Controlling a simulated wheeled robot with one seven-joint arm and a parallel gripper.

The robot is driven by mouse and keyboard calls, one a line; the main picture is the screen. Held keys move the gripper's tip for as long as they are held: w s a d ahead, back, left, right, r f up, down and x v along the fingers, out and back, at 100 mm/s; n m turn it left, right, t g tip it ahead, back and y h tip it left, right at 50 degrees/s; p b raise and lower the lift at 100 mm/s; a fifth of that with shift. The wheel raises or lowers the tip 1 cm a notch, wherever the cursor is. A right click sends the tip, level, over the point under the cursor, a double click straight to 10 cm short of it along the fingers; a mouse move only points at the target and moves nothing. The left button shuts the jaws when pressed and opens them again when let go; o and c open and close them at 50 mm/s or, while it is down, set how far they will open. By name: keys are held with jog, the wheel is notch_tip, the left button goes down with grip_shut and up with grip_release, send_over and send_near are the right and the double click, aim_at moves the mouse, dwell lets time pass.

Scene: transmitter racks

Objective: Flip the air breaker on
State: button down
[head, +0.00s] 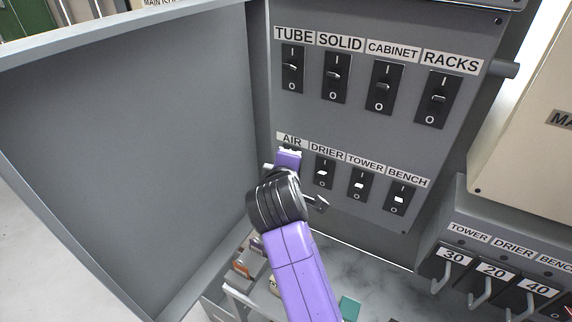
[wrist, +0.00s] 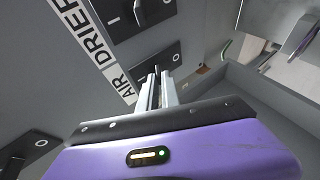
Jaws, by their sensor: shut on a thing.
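The air breaker is a black plate with a small lever, under the AIR label (head: 291,140) in the lower row of the grey panel. In the head view my purple gripper (head: 289,153) covers the breaker. In the wrist view the breaker plate (wrist: 172,60) shows with its O mark, beside the AIR label (wrist: 128,87). My gripper (wrist: 158,84) reaches the plate there, its two pale fingers shut on the breaker's lever. The fingers hide most of the lever, so I cannot tell its position.
The drier (head: 324,173), tower (head: 362,184) and bench (head: 398,198) breakers sit close to the right of my gripper. An upper row of larger breakers is above. An open grey cabinet door (head: 130,150) stands at left. Hooks with number tags (head: 494,270) are at lower right.

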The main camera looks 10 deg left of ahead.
jog(key=c, duration=1.6)
grip_release()
jog(key=shift+o, duration=0.2)
jog(key=b+v, duration=0.1)
jog(key=v, duration=0.6)
jog(key=shift+s+b, duration=0.35)
jog(key=shift+d+r, duration=0.1)
